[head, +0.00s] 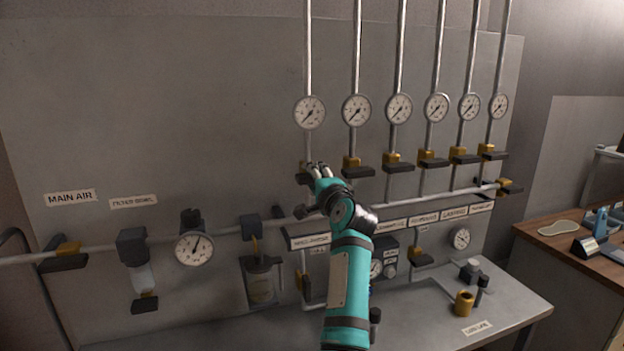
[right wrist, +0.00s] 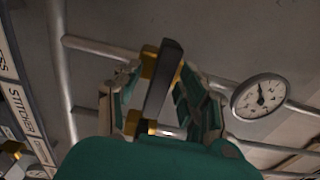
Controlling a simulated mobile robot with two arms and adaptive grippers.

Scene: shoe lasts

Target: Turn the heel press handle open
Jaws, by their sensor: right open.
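My right gripper (head: 318,168) reaches up to the leftmost valve of the upper row, below the first gauge. In the right wrist view the gripper (right wrist: 160,92) is open, with one finger on each side of a dark bar handle (right wrist: 165,75) on a brass valve body (right wrist: 149,62). I cannot tell whether the fingers touch it. In the head view the gripper mostly hides this valve. A label ending in "SS" sits beside "STITCHER" (right wrist: 25,110) in the right wrist view; the handle's own name is not clearly readable. My left gripper is not in view.
Several gauges (head: 356,110) and valves with dark handles (head: 398,168) continue to the right. A horizontal pipe runs below. The main air valve (head: 65,262) is at far left.

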